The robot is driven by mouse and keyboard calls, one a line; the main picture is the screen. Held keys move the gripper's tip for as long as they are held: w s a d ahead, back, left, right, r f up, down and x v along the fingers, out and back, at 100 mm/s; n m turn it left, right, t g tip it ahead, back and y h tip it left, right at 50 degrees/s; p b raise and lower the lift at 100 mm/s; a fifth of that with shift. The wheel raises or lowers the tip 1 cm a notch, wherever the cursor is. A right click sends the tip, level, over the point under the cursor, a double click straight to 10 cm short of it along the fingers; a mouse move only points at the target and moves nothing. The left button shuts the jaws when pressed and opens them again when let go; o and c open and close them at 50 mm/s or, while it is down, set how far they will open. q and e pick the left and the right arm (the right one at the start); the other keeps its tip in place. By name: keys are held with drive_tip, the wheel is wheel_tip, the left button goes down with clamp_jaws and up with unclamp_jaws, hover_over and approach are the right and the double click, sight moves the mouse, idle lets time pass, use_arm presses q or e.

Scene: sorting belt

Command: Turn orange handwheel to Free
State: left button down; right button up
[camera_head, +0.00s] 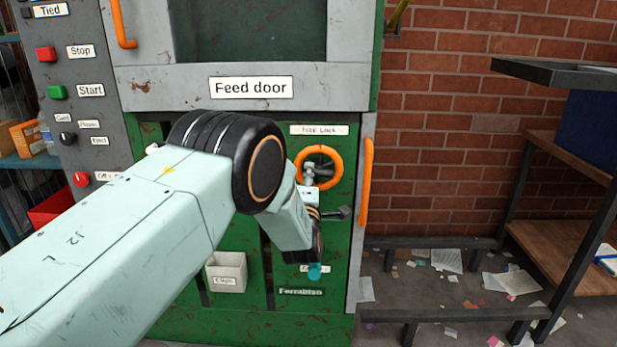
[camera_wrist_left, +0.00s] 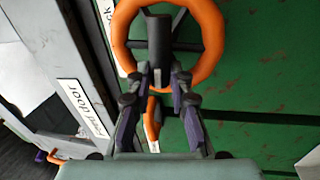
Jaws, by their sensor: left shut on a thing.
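The orange handwheel (camera_head: 336,164) is mounted on the green machine front, under a small plate (camera_head: 318,130) that seems to read "Free Lock". My left gripper (camera_head: 309,173) reaches up to the wheel from below, in front of its lower left part. In the left wrist view the orange ring (camera_wrist_left: 209,30) surrounds a dark hub with spokes. My right gripper is not in view.
An orange vertical handle (camera_head: 366,182) stands close to the wheel's right. The "Feed door" panel (camera_head: 250,87) is above. A control panel with buttons (camera_head: 57,92) is at left. A small grey bin (camera_head: 226,272) hangs low on the front. A dark shelf frame (camera_head: 540,160) stands right.

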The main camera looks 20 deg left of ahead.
use_arm(q)
drive_tip(key=shift+d+f+n, duration=0.1)
drive_tip(key=shift+f+n, duration=0.05)
drive_tip(key=shift+n, duration=0.45)
drive_tip(key=c, duration=1.5)
unclamp_jaws()
drive_tip(key=v, duration=1.2)
drive_tip(key=shift+d, duration=0.15)
drive_tip(key=shift+w, duration=0.1)
